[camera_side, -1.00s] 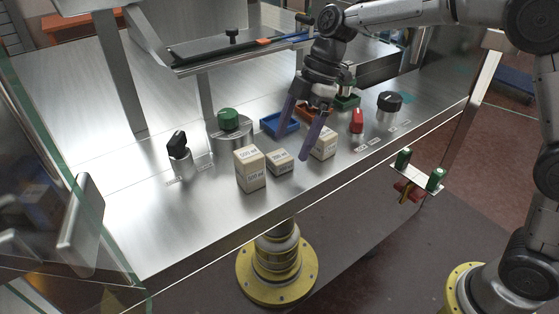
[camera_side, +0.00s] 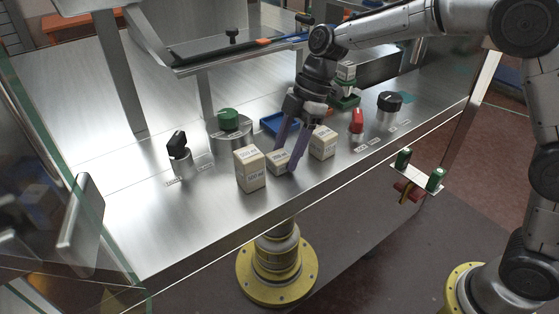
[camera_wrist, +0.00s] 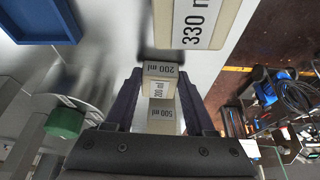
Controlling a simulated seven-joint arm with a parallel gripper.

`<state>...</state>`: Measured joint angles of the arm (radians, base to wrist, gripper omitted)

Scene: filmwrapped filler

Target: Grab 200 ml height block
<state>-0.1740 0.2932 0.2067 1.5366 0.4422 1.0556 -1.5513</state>
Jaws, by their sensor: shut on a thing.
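The 200 ml block (camera_side: 277,161) is a small, low beige block standing on the metal worktop, between two taller blocks. My gripper (camera_side: 286,160) reaches down to it with one purple finger on each side and is shut on it. In the wrist view the 200 ml block (camera_wrist: 161,88) sits between the two fingertips, with its label readable. The fingers hide part of its sides in the side view. I cannot see a gap between the block and the worktop.
The taller 500 ml block (camera_side: 250,170) stands close on the left, the 330 ml block (camera_side: 323,143) close on the right. A blue tray (camera_side: 268,122) lies behind. A green knob (camera_side: 228,119), black knob (camera_side: 177,141) and red switch (camera_side: 357,121) stand around. The front worktop is clear.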

